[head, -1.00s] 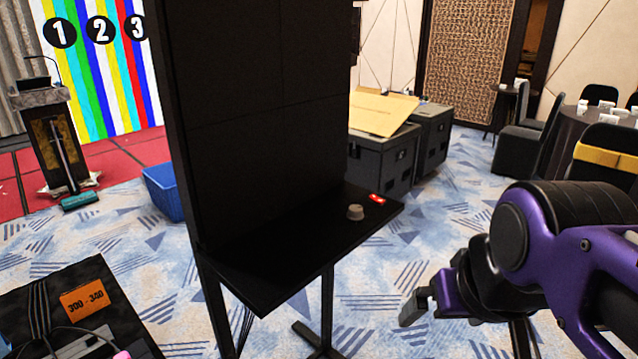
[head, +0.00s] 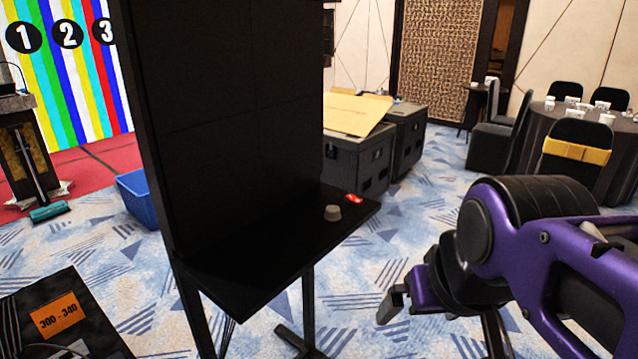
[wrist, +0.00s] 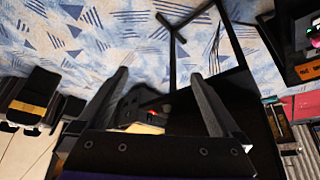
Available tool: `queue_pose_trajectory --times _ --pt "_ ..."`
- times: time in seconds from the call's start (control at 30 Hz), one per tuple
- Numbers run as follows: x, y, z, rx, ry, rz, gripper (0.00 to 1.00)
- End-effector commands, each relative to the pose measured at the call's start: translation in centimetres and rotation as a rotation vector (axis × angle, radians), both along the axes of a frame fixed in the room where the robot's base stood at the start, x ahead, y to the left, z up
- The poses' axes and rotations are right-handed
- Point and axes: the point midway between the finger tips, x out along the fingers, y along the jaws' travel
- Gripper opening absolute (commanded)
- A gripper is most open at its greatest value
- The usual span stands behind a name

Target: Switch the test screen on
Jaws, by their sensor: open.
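The test screen (head: 225,95) is a tall black panel, dark across its face, on a stand. A black shelf (head: 262,245) juts out from its lower front. On the shelf's right part are a grey knob (head: 332,213) and a small red switch (head: 354,198). My gripper (head: 388,300) is to the right of the shelf and apart from it, with nothing between its fingers. In the wrist view my gripper (wrist: 157,95) shows two spread fingers, with the shelf (wrist: 222,95) behind the right one. The knob is not clear there.
Dark cases (head: 355,160) with a cardboard sheet stand behind the shelf. A blue bin (head: 135,195) is left of the screen. A black box with an orange label (head: 58,315) is at lower left. A set round table (head: 545,135) is at far right. Patterned carpet lies open between.

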Motion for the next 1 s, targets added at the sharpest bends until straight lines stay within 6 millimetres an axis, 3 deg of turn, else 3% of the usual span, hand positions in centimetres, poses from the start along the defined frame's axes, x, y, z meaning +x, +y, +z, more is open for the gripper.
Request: queue_pose_trajectory --times 0.2,0.23,0.77,1.0 --pt "0.00 0.00 0.00 0.000 0.000 0.000 1.00" --pt "0.00 0.00 0.00 0.000 0.000 0.000 0.96" --pt "0.00 0.00 0.00 0.000 0.000 0.000 0.01" --pt "0.00 0.00 0.00 0.000 0.000 0.000 0.00"
